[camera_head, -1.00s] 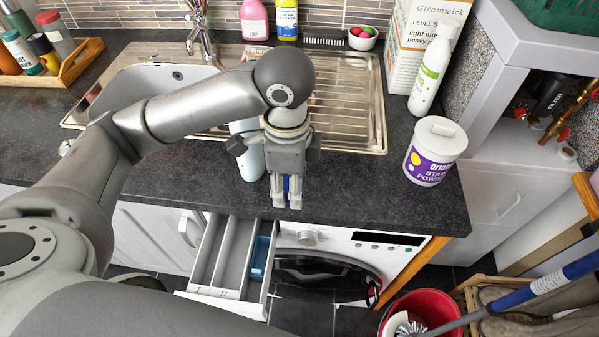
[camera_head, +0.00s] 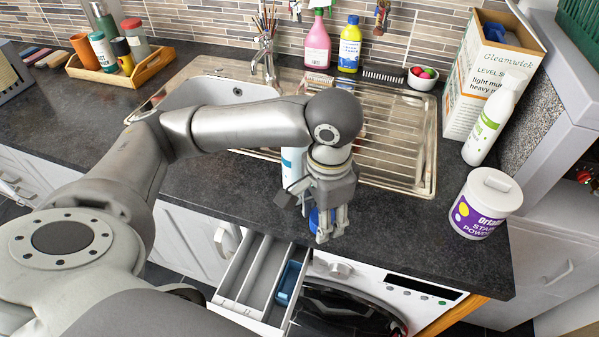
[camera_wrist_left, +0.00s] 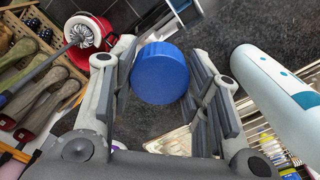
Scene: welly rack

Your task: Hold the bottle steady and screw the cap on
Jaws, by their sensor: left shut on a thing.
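My left gripper (camera_head: 331,228) is shut on a round blue cap (camera_wrist_left: 161,73) and holds it over the front edge of the worktop. In the head view only a bit of the cap (camera_head: 314,218) shows beside the fingers. The white bottle with blue marks (camera_head: 292,164) is on the worktop, just left of the gripper and partly hidden by it. In the left wrist view the bottle (camera_wrist_left: 278,92) is at the right, apart from the cap. My right gripper is not in view.
A steel sink (camera_head: 405,170) lies behind the bottle. A stain powder tub (camera_head: 482,205) and a white spray-type bottle (camera_head: 490,122) stand at the right. An open drawer (camera_head: 250,275) and a washing machine (camera_head: 360,290) are below the front edge. The worktop left of the bottle is clear.

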